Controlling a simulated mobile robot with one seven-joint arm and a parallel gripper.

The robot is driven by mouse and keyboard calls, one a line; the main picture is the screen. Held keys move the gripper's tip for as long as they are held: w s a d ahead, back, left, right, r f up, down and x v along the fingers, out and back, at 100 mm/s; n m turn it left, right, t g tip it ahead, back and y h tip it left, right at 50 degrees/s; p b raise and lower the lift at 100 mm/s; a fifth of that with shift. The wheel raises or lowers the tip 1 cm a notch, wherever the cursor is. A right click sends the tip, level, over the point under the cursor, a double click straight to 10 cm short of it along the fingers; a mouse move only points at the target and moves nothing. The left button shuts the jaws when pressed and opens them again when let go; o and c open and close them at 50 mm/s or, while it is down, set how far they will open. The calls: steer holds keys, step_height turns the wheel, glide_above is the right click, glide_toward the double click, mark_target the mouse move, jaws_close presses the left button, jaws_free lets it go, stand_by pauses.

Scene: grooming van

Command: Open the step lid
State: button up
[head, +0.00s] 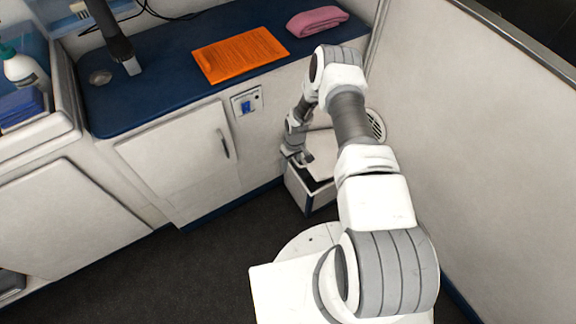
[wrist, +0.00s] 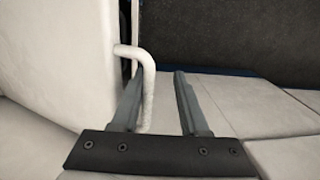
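The step box (head: 298,190) stands low in the corner between the cabinet and the right wall. Its pale lid (head: 322,152) appears tilted up, with a dark gap under it; my arm hides part of it. My gripper (head: 300,159) is down at the lid's left side. In the wrist view my gripper (wrist: 158,85) has its two fingers apart. A pale bent bar like a handle (wrist: 149,85) stands between them, closer to the left finger and joined to a pale panel (wrist: 50,55) at left. I cannot tell whether the bar touches that finger.
A white cabinet door (head: 180,155) with a grey handle is left of the step. The blue counter (head: 160,85) above carries an orange mat (head: 240,55) and a pink towel (head: 317,21). The right wall (head: 470,130) is close to my arm. Dark floor (head: 190,265) is clear in front.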

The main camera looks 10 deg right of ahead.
stand_by(0.4)
steer(key=d+r+p, duration=0.2)
steer(key=r+p, duration=0.2)
steer(key=r, duration=0.5)
steer(key=w+d+r+p, duration=0.1)
steer(key=r+p, duration=0.4)
steer(key=r, duration=0.5)
steer(key=shift+w+d+p, duration=0.2)
steer(key=shift+d+p, duration=0.1)
steer(key=shift+d, duration=0.55)
steer(key=shift+r+b, duration=0.1)
steer(key=shift+b, duration=0.2)
stand_by(0.5)
